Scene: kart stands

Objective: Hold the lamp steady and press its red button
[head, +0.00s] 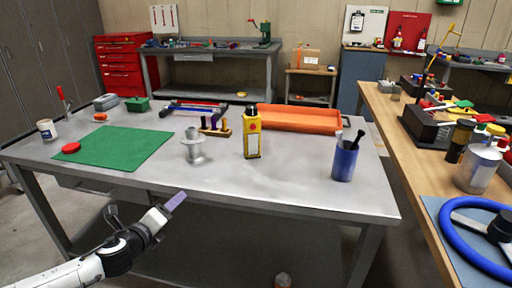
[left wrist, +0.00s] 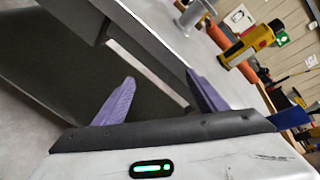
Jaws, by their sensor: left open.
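The lamp (head: 252,133) is a yellow upright box with a dark top, and it stands on the grey metal table. A red spot that looks like its button (head: 253,125) is on the side facing me. In the left wrist view the lamp (left wrist: 243,48) shows tilted at the upper right, beyond the fingers. My left gripper (head: 176,201) is in front of the table's near edge, to the left of the lamp and well apart from it. Its two purple fingers (left wrist: 160,92) are open with nothing between them. My right gripper is in neither view.
A grey metal flanged part (head: 194,150) stands left of the lamp, and a blue cup (head: 344,160) with dark tools stands right. An orange tray (head: 300,118) lies behind. A green mat (head: 118,148) covers the table's left. The table front near the lamp is clear.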

